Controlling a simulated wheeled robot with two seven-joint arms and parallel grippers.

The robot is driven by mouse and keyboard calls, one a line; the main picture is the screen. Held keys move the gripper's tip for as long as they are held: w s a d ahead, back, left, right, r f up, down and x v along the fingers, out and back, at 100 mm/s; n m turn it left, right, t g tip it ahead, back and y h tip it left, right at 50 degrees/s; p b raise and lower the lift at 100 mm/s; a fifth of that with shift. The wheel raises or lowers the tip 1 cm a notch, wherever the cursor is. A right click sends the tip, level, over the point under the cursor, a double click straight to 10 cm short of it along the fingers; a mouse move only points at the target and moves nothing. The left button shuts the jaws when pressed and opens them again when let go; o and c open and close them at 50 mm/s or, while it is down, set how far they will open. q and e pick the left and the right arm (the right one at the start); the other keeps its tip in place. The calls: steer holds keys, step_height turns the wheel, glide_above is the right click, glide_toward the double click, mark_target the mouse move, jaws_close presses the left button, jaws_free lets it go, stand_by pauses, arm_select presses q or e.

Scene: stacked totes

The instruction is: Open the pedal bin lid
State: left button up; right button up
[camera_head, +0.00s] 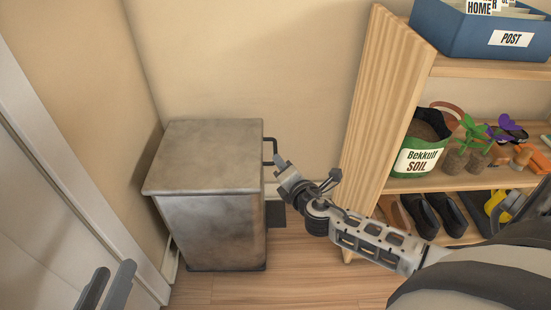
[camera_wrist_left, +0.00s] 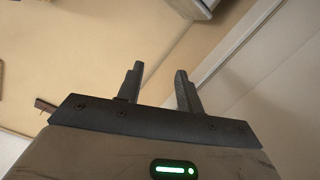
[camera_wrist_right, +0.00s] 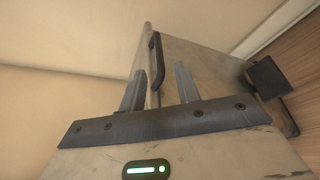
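The pedal bin (camera_head: 210,225) is a worn grey metal box against the back wall. Its flat lid (camera_head: 212,150) is closed. A dark bar handle (camera_head: 273,150) sticks out on the lid's right side, and a dark pedal (camera_head: 276,214) sits low on the same side. My right gripper (camera_head: 279,162) is at the handle, open. In the right wrist view the handle (camera_wrist_right: 156,58) appears between the spread fingers; whether they touch it I cannot tell. The pedal (camera_wrist_right: 268,78) also shows there. My left gripper (camera_head: 106,286) is open and empty at the lower left.
A wooden shelf (camera_head: 386,85) stands to the right, close behind my right arm. It holds a blue post box (camera_head: 470,35), a soil bag (camera_head: 420,160), plants and shoes. A white door (camera_head: 50,215) is at the left. Wooden floor (camera_head: 300,275) is clear before the bin.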

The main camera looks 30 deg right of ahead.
steer(key=b+x, duration=0.1)
steer(key=x, duration=0.5)
steer(key=shift+w+d+b, duration=0.1)
steer(key=shift+w+b, duration=0.15)
steer(key=shift+b, duration=0.05)
jaws_close()
